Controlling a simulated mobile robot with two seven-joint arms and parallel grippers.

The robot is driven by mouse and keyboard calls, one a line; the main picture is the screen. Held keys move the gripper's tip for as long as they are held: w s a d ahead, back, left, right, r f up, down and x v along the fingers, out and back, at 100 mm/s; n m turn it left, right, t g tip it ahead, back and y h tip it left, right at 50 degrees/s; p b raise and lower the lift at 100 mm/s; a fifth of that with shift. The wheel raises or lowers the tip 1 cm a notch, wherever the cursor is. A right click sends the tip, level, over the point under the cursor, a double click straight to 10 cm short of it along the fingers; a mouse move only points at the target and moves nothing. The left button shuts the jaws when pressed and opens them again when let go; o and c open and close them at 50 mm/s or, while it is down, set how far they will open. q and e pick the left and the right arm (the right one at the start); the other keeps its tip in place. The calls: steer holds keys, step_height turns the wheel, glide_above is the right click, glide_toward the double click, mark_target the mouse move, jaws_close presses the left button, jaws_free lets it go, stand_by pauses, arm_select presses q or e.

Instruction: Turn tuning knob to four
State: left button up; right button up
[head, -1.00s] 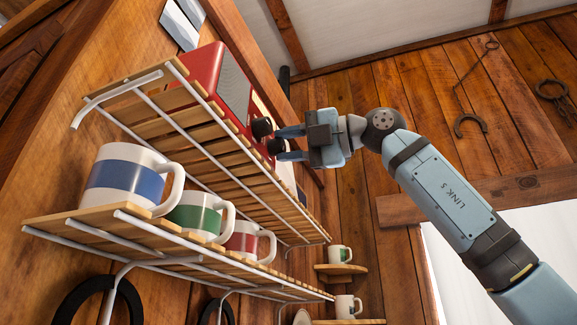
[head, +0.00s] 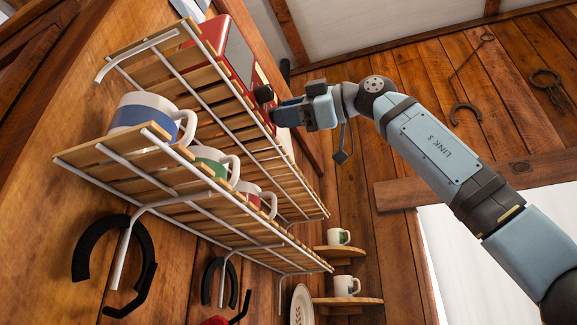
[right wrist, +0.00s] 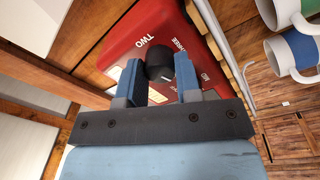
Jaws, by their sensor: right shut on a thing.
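A red radio-like box (head: 238,40) with a grey grille stands on the upper slatted shelf in the head view. A dark knob (head: 264,94) sticks out of its front. In the right wrist view the red box (right wrist: 118,58) carries the printed words TWO and THREE and a further label too small to read. My right gripper (head: 276,112) reaches the box front from the right. In the right wrist view my right gripper (right wrist: 160,80) is shut on a black tuning knob (right wrist: 158,62) with a short white mark. My left gripper is out of view.
The wire-and-wood shelf (head: 170,68) runs along the plank wall. Mugs, including a blue-banded one (head: 150,112), stand on the lower tier below the box. Horseshoe-like hooks (head: 112,260) hang underneath. Small corner shelves (head: 345,301) hold more mugs. Room right of the box is open.

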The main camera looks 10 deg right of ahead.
steer(key=m+b, duration=0.1)
steer(key=m, duration=0.1)
steer(key=shift+f+m, duration=0.1)
steer(key=shift+m, duration=0.2)
arm_select(q)
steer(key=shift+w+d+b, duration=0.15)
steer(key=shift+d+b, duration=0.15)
steer(key=shift+b, duration=0.1)
arm_select(e)
steer(key=shift+m, duration=0.5)
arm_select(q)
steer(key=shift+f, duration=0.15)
arm_select(e)
steer(key=o, duration=0.9)
steer(key=shift+o, duration=0.2)
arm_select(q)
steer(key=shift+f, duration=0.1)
arm_select(e)
steer(key=shift+s, duration=0.1)
